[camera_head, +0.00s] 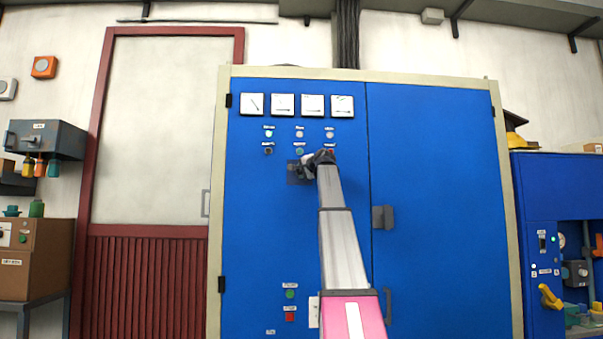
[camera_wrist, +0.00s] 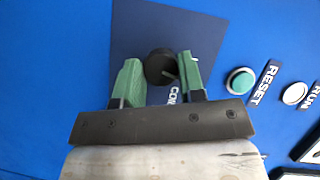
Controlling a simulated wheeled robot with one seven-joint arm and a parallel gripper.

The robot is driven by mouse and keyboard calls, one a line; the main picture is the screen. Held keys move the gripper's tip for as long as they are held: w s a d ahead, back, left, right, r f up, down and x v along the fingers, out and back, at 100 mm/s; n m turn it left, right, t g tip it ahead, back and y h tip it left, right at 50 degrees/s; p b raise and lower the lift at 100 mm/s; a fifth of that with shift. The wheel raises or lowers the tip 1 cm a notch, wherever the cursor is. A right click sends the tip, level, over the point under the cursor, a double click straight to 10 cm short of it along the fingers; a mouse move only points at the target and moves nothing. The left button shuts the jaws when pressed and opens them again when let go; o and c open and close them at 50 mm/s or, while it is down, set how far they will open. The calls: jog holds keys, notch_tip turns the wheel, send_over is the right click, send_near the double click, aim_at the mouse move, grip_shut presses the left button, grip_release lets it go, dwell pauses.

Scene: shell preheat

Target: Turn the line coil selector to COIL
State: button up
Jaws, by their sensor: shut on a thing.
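The line coil selector is a dark round knob (camera_wrist: 159,67) on a dark blue square plate (camera_wrist: 150,25). A thin light pointer line shows on the knob's lower right side. A white label beginning "CO" (camera_wrist: 173,95) is partly hidden by my right finger. My gripper (camera_wrist: 158,63) has its two green fingers on either side of the knob, shut on it. In the head view my gripper (camera_head: 312,160) reaches the blue cabinet (camera_head: 270,220) and hides most of the selector; a bit of its dark plate (camera_head: 292,175) shows.
A green RESET button (camera_wrist: 240,80) and a white RUN button (camera_wrist: 295,93) lie to the right in the wrist view. Several meters (camera_head: 283,104) and small lamps sit above the selector. The cabinet doors are shut, with a handle (camera_head: 383,217) right of my arm.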

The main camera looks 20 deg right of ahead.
jog(key=m+t, duration=0.2)
jog(key=m, duration=0.2)
jog(key=shift+f, duration=0.2)
jog(key=shift+m+t, duration=1.2)
jog(key=shift+m, duration=1.3)
jog(key=shift+h, duration=0.3)
jog(key=o, duration=0.9)
jog(key=shift+s, duration=0.1)
jog(key=v, duration=1)
jog(key=shift+s+f, duration=0.25)
jog(key=shift+s, duration=0.05)
jog(key=shift+f, duration=0.1)
